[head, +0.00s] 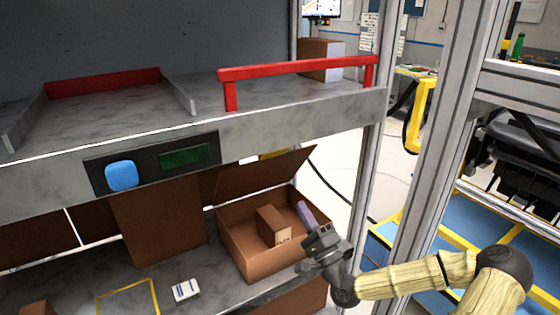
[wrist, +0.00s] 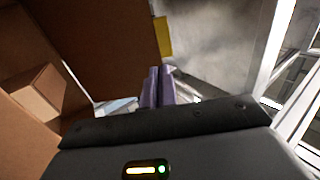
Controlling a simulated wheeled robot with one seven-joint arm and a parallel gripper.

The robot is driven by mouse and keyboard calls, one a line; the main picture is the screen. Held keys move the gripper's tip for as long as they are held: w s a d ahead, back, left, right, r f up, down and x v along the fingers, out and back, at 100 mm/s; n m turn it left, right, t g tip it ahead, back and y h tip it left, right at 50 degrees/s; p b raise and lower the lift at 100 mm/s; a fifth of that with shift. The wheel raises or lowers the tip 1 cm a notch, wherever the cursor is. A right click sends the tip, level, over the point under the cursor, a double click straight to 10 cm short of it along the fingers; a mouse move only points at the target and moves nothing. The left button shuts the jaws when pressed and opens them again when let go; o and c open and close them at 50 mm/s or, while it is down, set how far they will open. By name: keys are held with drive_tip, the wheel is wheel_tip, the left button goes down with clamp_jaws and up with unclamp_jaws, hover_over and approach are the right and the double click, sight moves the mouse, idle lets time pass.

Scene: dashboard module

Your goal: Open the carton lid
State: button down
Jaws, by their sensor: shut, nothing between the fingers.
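The brown carton (head: 245,250) stands on the lower shelf, with its inside exposed. Its lid (head: 255,175) stands raised at the back, tilted, and shows in the wrist view (wrist: 115,40) as a brown panel left of the fingers. A smaller brown box (head: 272,225) lies inside the carton and also shows in the wrist view (wrist: 40,92). My gripper (head: 302,206) is at the carton's right side, its purple fingers pointing up toward the lid. In the wrist view the fingers (wrist: 158,84) are together and empty, close to the lid's edge; I cannot tell whether they touch it.
An upper shelf with a red rail (head: 295,68) and a dark panel (head: 152,165) hangs above the carton. A metal post (head: 370,150) stands just right of it. A small white box (head: 186,290) and a yellow outline (head: 128,297) are on the lower shelf at left.

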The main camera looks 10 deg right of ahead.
drive_tip(key=p, duration=0.7)
approach(278, 153)
drive_tip(key=x, duration=0.5)
drive_tip(key=shift+w+a+r, duration=0.2)
drive_tip(key=shift+a+r, duration=0.05)
drive_tip(key=shift+w+a+r, duration=0.15)
drive_tip(key=shift+w+r, duration=0.05)
drive_tip(key=shift+w, duration=0.3)
drive_tip(key=shift+w, duration=0.1)
